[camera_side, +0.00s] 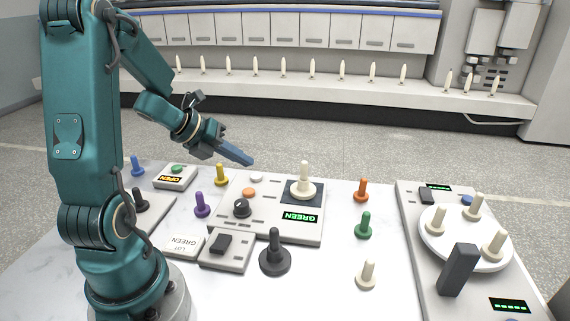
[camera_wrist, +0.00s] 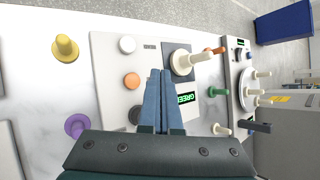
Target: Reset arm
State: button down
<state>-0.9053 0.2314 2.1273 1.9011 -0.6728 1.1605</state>
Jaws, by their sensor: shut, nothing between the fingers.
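My gripper (camera_side: 249,161) is in the air above the back of the white table, near the yellow bobbin. Its blue fingers are together with nothing between them. In the wrist view the closed fingers (camera_wrist: 161,75) point over the grey panel (camera_wrist: 105,75). A cream bobbin (camera_side: 303,183) stands upright on the panel's dark square, apart from my gripper. The green display beside it reads GREEN (camera_side: 300,218). The panel also has a white button (camera_side: 256,178), an orange button (camera_side: 249,193) and a black knob (camera_side: 242,208).
At right, a white round plate (camera_side: 460,250) holds cream bobbins beside a dark upright block (camera_side: 458,270). A box reads OPEN (camera_side: 171,179).

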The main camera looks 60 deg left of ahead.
dwell(0.4)
jog(key=w+d+r+n+t+y, duration=0.1)
jog(key=w+d+r+n+t, duration=0.2)
jog(key=d+r, duration=0.3)
jog(key=w+d+r+n+t+y, duration=0.1)
jog(key=w+d+r+n+t, duration=0.2)
jog(key=r, duration=0.6)
jog(key=s+d+f+n+g, duration=0.4)
jog(key=s+n, duration=0.4)
jog(key=n, duration=0.2)
jog(key=s+d+f+n+g+h, duration=0.1)
jog(key=s+d+f+n+g, duration=0.3)
jog(key=s+n, duration=0.5)
jog(key=d+n+g, duration=0.1)
jog(key=d+n, duration=0.1)
jog(key=shift+d+f+n+g+h, duration=0.3)
jog(key=shift+d+f, duration=0.05)
jog(key=shift+d, duration=0.05)
